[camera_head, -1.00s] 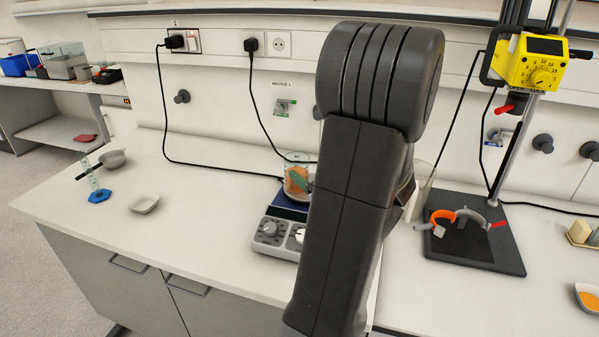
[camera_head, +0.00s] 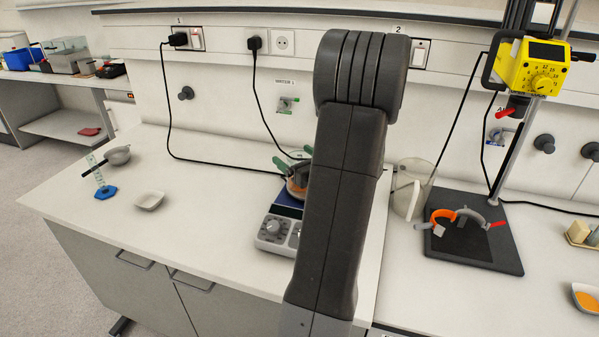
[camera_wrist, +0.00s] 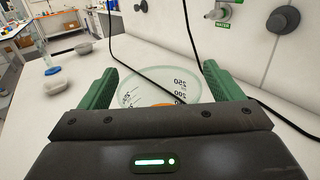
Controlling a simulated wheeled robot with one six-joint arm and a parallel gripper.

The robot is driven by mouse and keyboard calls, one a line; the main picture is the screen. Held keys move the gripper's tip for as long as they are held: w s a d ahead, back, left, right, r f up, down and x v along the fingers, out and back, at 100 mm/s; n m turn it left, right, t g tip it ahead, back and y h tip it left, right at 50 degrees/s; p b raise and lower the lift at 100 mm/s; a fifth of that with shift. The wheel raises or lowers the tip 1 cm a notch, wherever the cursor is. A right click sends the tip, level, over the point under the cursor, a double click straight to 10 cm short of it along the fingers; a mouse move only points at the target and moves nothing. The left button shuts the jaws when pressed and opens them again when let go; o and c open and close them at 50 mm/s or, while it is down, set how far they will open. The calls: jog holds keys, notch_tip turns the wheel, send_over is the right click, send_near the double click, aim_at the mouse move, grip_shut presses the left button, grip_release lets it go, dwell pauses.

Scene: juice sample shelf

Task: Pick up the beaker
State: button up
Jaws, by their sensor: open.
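The beaker (camera_head: 297,187) is clear glass with orange contents and stands on the blue top of a hotplate-like device (camera_head: 272,232). My arm hides its right part in the head view. In the wrist view, the beaker (camera_wrist: 160,84) shows its round rim and volume marks, with a strip of orange low down. My gripper (camera_wrist: 160,67) is open, with one green finger on each side of the beaker. The fingers also show at the beaker's rim in the head view (camera_head: 293,157). I cannot tell whether they touch the glass.
A clear jug (camera_head: 407,190) stands just right of my arm. A stand with a yellow device (camera_head: 530,65) is further right. A white dish (camera_head: 149,201) and a blue-based cylinder (camera_head: 105,193) are on the left. Black cables hang behind the beaker. The front left counter is clear.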

jog(key=c, duration=1.2)
jog(key=shift+r, duration=0.15)
